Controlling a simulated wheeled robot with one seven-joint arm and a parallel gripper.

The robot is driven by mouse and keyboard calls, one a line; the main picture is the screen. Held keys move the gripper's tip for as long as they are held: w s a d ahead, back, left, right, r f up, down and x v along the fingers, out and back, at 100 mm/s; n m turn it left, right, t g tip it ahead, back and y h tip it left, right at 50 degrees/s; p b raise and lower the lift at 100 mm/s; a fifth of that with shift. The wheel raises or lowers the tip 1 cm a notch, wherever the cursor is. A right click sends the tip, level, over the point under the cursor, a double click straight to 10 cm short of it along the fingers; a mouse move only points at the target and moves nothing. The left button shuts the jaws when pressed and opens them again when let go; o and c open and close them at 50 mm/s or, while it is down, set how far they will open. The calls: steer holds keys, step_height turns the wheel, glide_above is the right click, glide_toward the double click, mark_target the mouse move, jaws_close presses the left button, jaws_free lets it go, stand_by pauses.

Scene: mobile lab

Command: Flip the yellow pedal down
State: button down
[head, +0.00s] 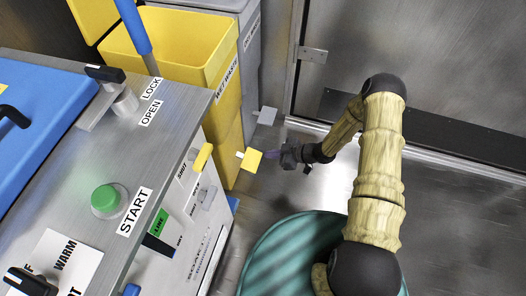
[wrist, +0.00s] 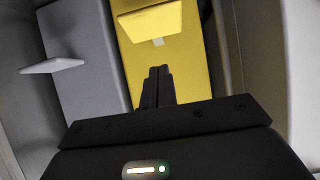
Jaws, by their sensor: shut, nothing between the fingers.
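The yellow pedal (head: 250,160) is a flat square plate sticking out low on the front of the yellow bin (head: 220,130). In the wrist view the yellow pedal (wrist: 150,22) is at the top middle, in front of the yellow bin face (wrist: 185,70). My gripper (head: 274,155) is just right of the pedal in the head view. In the wrist view my gripper (wrist: 157,72) is shut and empty, its fingertips pointing at the bin just below the pedal in the picture. I cannot tell whether the fingertips touch it.
A grey pedal (head: 264,116) sticks out of the grey bin (head: 246,50) behind; it also shows in the wrist view (wrist: 52,66). A steel counter (head: 175,110) with a green START button (head: 106,198) stands at left. The floor (head: 450,220) at right is clear.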

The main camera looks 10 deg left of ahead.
steer(key=p+v, duration=0.1)
steer(key=v, duration=0.5)
steer(key=shift+s+f+p, duration=0.15)
steer(key=shift+f+p, duration=0.1)
steer(key=shift+p, duration=0.15)
steer(key=shift+d+r, duration=0.1)
steer(key=shift+d, duration=0.05)
steer(key=w+d+r+m+t+h+p, duration=0.15)
steer(key=d+r+m+h, duration=0.35)
steer(key=r, duration=0.7)
steer(key=w+d+r+m+t+h+p, duration=0.1)
steer(key=w+d+r+m+h+p, duration=0.15)
steer(key=d+r+h, duration=0.6)
steer(key=s+a+r+m+g+y+p, duration=0.15)
steer(key=s+r+m+p, duration=0.45)
steer(key=s+r, duration=1.25)
step_height(320, 180, up, 39)
steer(key=w+m+p, duration=0.1)
steer(key=m+p, duration=0.1)
steer(key=p, duration=3.2)
steer(key=shift+w+d+g, duration=0.25)
steer(key=shift+w+g, duration=0.05)
